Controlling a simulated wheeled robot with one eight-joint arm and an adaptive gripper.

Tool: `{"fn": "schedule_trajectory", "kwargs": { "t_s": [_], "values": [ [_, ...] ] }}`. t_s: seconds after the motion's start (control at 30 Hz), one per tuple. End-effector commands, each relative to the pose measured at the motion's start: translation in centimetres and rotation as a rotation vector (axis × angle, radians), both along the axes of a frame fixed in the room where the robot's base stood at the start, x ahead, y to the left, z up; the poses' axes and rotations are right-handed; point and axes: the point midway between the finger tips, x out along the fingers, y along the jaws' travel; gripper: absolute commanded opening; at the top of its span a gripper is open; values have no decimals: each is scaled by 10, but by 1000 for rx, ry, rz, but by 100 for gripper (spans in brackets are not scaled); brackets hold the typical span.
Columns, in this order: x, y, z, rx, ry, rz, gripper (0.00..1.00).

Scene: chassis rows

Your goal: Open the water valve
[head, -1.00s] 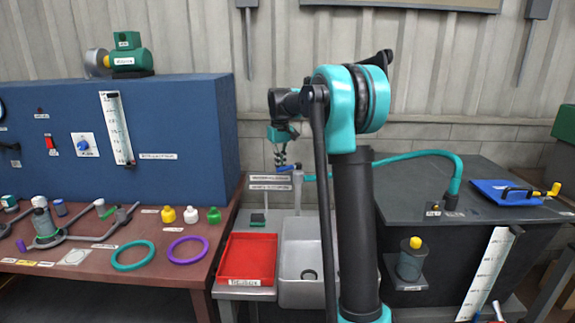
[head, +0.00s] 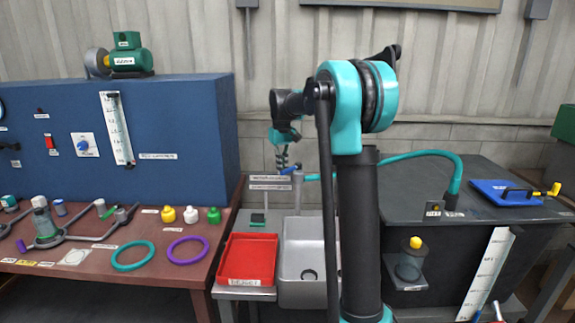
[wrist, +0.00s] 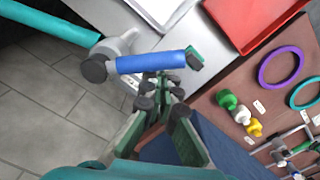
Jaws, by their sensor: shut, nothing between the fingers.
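The water valve (wrist: 108,55) is a grey body with a dark round end and a blue lever handle (wrist: 152,62), joined to a teal hose (wrist: 50,20). In the wrist view the handle points right, across the front of the fingertips. In the head view the blue handle (head: 289,170) shows small by the sink, partly hidden by my gripper (head: 283,165). In the wrist view my gripper (wrist: 160,88) is shut and empty, its fingertips right beside the handle. I cannot tell whether they touch it.
The sink (head: 303,255) and a red tray (head: 248,258) are below the valve. A brown bench (head: 130,235) with rings, bottles and a blue panel (head: 190,120) stands left. A dark tank top (head: 450,210) with the teal hose stands right. My arm hides part of the middle.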

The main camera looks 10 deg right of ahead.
Motion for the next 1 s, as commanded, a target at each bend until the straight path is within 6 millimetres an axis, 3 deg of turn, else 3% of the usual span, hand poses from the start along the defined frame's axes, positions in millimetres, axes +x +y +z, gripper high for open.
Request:
{"fn": "schedule_trajectory", "kwargs": {
  "t_s": [0.33, 1.0],
  "values": [
    [-8, -4, 4, 0, 0, 0, 0],
    [-7, -3, 63, 0, 0, 0, 0]
  ]
}}
